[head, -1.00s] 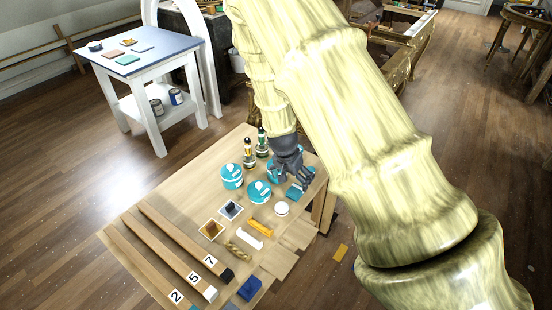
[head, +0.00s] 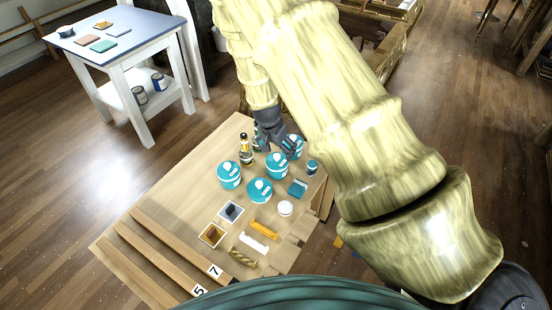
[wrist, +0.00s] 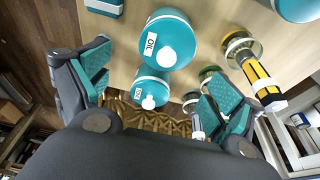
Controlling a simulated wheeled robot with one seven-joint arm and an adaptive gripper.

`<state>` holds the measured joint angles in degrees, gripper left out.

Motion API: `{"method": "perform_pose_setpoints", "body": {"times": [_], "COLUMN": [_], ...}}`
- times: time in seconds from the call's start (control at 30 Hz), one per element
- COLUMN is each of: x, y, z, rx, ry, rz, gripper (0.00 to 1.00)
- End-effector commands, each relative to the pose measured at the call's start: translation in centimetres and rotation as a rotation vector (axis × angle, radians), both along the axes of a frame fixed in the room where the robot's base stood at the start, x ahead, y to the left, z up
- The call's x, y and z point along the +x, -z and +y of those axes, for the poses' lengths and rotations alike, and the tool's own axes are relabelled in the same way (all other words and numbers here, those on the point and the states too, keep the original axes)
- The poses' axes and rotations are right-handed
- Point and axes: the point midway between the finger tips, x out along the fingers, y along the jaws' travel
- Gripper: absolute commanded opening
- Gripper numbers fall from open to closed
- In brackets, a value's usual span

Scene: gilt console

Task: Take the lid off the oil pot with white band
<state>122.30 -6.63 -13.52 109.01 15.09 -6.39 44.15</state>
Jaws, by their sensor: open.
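Several teal pots with lids stand on the wooden table. Two carry an OIL label in the wrist view: a nearer pot (wrist: 168,40) with a white round spot on its lid, and a smaller-looking one (wrist: 150,88) behind it. In the head view these appear to be the pot at the middle (head: 277,165) and the one at the back (head: 295,147), partly hidden by my gripper. A pale band shows below the nearer lid; I cannot tell for sure which pot is the white-banded one. My gripper (head: 278,147) is open and empty; both fingers (wrist: 158,92) stand apart around the farther pot's direction.
Two more teal pots (head: 229,175) (head: 260,191) stand to the left and front. A yellow-labelled bottle (head: 246,150) is close beside my gripper. Numbered wooden strips lie at front left.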

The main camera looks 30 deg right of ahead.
Motion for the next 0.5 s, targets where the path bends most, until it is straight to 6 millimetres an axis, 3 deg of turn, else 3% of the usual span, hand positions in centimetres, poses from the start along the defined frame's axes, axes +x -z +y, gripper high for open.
{"method": "perform_pose_setpoints", "body": {"times": [0.5], "x": [0.8], "y": [2.7], "z": [0.1], "rx": [0.0], "ry": [-0.004], "rz": [0.001], "gripper": [0.93]}}
